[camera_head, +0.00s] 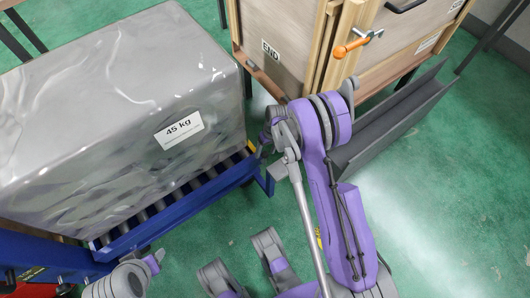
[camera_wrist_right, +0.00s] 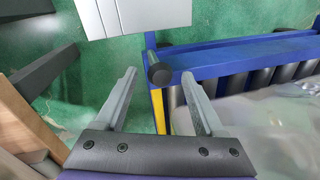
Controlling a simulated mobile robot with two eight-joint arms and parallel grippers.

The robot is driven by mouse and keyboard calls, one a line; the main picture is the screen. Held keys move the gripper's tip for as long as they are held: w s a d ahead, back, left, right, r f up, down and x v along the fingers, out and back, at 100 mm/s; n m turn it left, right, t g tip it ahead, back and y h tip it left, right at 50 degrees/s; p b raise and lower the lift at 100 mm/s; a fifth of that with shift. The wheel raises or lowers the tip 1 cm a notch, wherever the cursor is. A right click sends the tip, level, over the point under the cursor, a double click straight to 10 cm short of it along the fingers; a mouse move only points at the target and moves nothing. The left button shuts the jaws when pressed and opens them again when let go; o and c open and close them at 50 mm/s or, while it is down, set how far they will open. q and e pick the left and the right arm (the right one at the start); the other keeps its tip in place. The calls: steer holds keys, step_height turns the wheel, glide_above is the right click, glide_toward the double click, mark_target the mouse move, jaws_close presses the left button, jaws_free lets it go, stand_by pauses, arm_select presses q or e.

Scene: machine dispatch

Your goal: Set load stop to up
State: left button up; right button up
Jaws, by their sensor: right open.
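The load stop seems to be the part with a dark round knob (camera_wrist_right: 158,74) and a yellow bar at the corner of the blue roller conveyor (camera_wrist_right: 225,62). A little yellow shows at that corner in the head view (camera_head: 250,146). Whether the stop is up or down I cannot tell. My right gripper (camera_wrist_right: 159,76) is open, with the knob appearing between its fingertips; contact is not clear. In the head view my right gripper (camera_head: 265,140) is at the conveyor's corner, mostly hidden by its own arm.
A large grey wrapped load (camera_head: 110,110) labelled 45 kg sits on the conveyor's rollers. A wooden crate (camera_head: 290,50) marked END, with an orange-handled clamp (camera_head: 350,47), stands behind. A dark grey channel (camera_head: 385,120) lies right of it. Green floor (camera_head: 450,200) is open at right.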

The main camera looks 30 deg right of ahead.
steer(key=shift+a+f, duration=0.1)
steer(key=shift+f, duration=0.3)
jaws_close()
stand_by(1.2)
